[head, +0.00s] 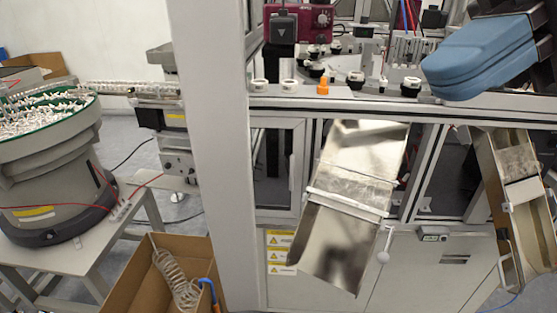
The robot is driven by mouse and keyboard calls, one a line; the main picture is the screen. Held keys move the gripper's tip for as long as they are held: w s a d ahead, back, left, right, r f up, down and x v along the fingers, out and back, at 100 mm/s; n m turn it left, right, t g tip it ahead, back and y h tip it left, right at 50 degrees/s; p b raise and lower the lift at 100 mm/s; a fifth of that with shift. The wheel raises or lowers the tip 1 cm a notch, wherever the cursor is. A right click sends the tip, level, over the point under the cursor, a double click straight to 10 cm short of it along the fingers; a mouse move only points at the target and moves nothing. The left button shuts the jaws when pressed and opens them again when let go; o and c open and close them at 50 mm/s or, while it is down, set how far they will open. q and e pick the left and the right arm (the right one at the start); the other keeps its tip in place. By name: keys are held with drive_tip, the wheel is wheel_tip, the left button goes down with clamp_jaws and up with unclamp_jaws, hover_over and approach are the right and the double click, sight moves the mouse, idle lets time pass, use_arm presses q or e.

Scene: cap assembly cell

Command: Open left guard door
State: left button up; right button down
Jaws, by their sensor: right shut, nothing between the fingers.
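The machine's aluminium frame (450,103) runs across the view. A framed dark panel (273,165) sits below the deck at left and looks closed. A broad pale upright (215,150) stands in front of the machine's left side. I cannot tell which part is the left guard door, nor whether a clear panel covers the upper opening. My right gripper (440,78), with a blue rounded housing, is at the upper right in front of the deck. It is shut and empty, apart from any door handle. My left gripper is not in view.
A metal chute (350,190) slopes out of the machine front, with a second chute (517,165) at right. A bowl feeder (45,185) with white parts stands on a table (100,230) at left. A cardboard box (135,280) with a coiled hose is at the bottom.

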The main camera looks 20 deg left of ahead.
drive_tip(key=s+a+f+t, duration=0.1)
drive_tip(key=s+a+f, duration=0.1)
drive_tip(key=a, duration=0.3)
drive_tip(key=s+a+f+n+h+p, duration=0.1)
drive_tip(key=s+a+f, duration=0.2)
drive_tip(key=a+f, duration=0.1)
drive_tip(key=shift+s+a+t, duration=0.15)
drive_tip(key=shift+a+t, duration=0.25)
drive_tip(key=shift+a, duration=0.1)
drive_tip(key=s+a, duration=0.5)
drive_tip(key=a, duration=0.7)
drive_tip(key=shift+s+a, duration=0.15)
drive_tip(key=shift+s, duration=0.25)
